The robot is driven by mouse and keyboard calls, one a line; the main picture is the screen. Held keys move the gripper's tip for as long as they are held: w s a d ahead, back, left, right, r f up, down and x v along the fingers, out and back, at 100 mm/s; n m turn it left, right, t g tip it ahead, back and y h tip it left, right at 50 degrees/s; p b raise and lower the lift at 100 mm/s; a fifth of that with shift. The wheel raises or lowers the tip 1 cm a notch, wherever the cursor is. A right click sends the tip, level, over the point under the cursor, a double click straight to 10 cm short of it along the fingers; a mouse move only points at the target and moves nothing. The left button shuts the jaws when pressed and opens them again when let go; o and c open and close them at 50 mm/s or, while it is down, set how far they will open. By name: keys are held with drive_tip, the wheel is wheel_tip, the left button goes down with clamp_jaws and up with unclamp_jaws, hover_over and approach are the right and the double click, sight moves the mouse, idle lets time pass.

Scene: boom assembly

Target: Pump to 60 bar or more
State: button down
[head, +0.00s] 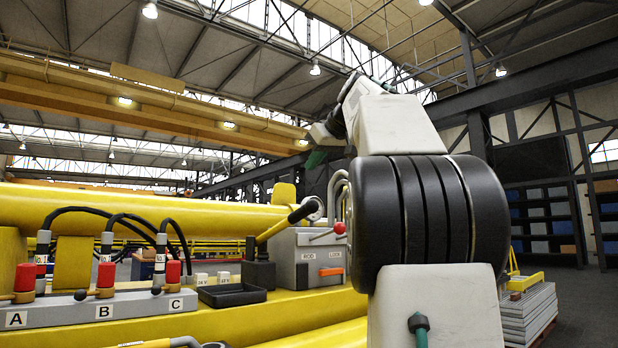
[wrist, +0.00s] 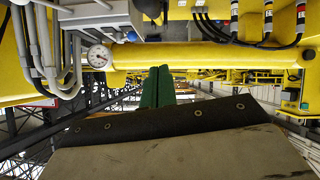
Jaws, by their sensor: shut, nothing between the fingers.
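The grey pump box (head: 308,258) stands on the yellow boom, with a small lever with a red knob (head: 340,228) on its front. The pump lever, yellow with a black grip (head: 302,212), slants up to the right beside the box. My gripper (head: 315,159) has green fingers and is in the air above the box, apart from the lever. In the wrist view its fingers (wrist: 157,72) are together and empty. My arm hides part of the box's right side.
A grey valve block (head: 130,309) with stations A, B and C, red caps and black hoses lies at the left. A black tray (head: 232,294) sits between block and box. Stacked grey sheets (head: 528,312) stand at the right.

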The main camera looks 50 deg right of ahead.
drive_tip(key=w+f, duration=0.2)
drive_tip(key=w+d+f, duration=0.1)
drive_tip(key=w+f, duration=0.1)
drive_tip(key=f, duration=0.1)
drive_tip(key=w+d+f, duration=0.1)
drive_tip(key=w+f, duration=0.1)
drive_tip(key=shift+d+f, duration=0.25)
drive_tip(key=shift+f, duration=0.1)
drive_tip(key=shift+s+f, duration=0.15)
drive_tip(key=shift+f, duration=0.25)
